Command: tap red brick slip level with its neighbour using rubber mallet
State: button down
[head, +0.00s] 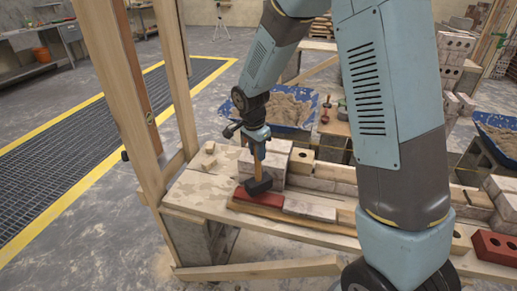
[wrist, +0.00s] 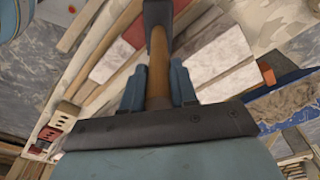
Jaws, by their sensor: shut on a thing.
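My gripper (head: 257,148) is shut on the wooden handle of the rubber mallet (head: 259,185), whose black head hangs below. The red brick slip (head: 270,199) lies on a wooden strip on the bench, directly under the mallet head. The head covers part of it; I cannot tell whether they touch. The neighbour, a pale grey slip (head: 310,208), lies to its right in the same row. In the wrist view my gripper (wrist: 158,75) holds the handle, with the black head (wrist: 158,12) at the top edge. The red slip (wrist: 135,32) shows left of the handle, beside the pale slip (wrist: 112,62).
Pale blocks (head: 300,161) stand behind the row, close to the mallet. A wooden post (head: 130,90) rises at the left. A red holed brick (head: 495,247) sits at the right. Blue trays of mortar (head: 290,108) stand behind the bench.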

jog(key=shift+w+d, duration=0.1)
jog(key=shift+d, duration=0.2)
notch_tip(320, 180, down, 3)
jog(key=shift+f, duration=0.1)
jog(key=shift+s, duration=0.2)
notch_tip(320, 180, up, 4)
jog(key=shift+r, duration=0.1)
jog(key=shift+f, duration=0.25)
jog(key=shift+w+f, duration=0.1)
jog(key=shift+f, duration=0.15)
dwell(0.3)
